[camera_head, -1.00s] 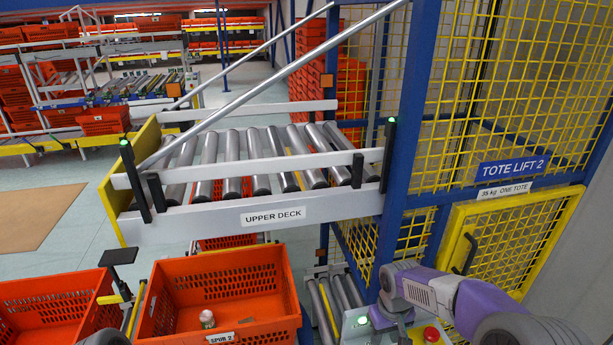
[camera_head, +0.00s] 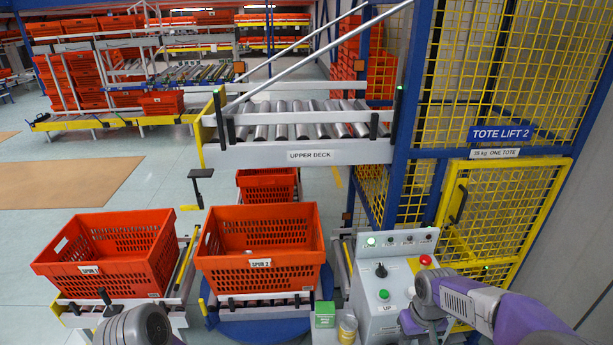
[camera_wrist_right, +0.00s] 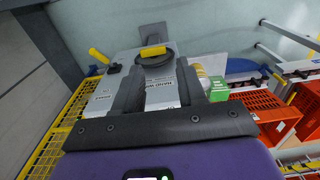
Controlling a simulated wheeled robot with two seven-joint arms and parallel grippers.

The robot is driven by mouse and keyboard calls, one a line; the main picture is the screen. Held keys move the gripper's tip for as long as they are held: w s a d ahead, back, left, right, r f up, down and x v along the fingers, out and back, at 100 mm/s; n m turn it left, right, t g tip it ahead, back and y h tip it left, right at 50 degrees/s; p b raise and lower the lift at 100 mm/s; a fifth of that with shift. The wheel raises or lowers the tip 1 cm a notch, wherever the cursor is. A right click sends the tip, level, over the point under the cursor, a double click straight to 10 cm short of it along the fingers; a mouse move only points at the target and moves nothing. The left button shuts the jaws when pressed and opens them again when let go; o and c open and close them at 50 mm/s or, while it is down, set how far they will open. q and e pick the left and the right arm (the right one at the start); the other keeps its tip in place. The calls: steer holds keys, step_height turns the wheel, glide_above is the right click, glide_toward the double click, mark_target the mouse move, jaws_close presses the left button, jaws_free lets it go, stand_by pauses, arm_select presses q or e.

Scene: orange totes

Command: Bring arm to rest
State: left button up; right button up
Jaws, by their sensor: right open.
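My right arm (camera_head: 490,305), purple and grey, comes in from the right in the head view, bent in front of the grey control panel (camera_head: 392,270). Its hand points down there, and its fingertips are not clear. In the right wrist view my right gripper (camera_wrist_right: 160,88) shows two dark fingers, apart, with nothing seen held between them. Behind them are a grey box with a printed label and a yellow-and-black part. A grey rounded link of my left arm (camera_head: 138,325) shows at the bottom left of the head view; the left gripper is not seen.
Orange totes marked SPUR 1 (camera_head: 110,255) and SPUR 2 (camera_head: 260,262) stand on roller stands. A green box (camera_head: 325,314) and a jar (camera_head: 348,328) sit beside the panel. The yellow lift cage (camera_head: 510,215) is at right, the upper deck (camera_head: 310,153) above.

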steer(key=a+f+y+b, duration=0.15)
steer(key=a+f, duration=0.35)
steer(key=f, duration=0.7)
arm_select(q)
step_height(320, 180, down, 10)
steer(key=w+b, duration=0.1)
steer(key=b, duration=0.7)
steer(key=shift+f, duration=0.25)
arm_select(e)
steer(key=s+a+f+m+y, duration=0.1)
steer(key=s+a+f, duration=0.2)
steer(key=s+f, duration=0.2)
steer(key=s+a+f+m, duration=0.1)
steer(key=s+a+f, duration=0.3)
steer(key=f, duration=0.7)
steer(key=s+a+f+m+y, duration=0.1)
steer(key=s+a+f, duration=0.3)
steer(key=s+f, duration=0.2)
steer(key=shift+f+m+y, duration=0.3)
steer(key=shift+f+y, duration=0.05)
steer(key=shift+f, duration=0.6)
steer(key=shift+s+d, duration=0.1)
steer(key=shift+d, duration=0.05)
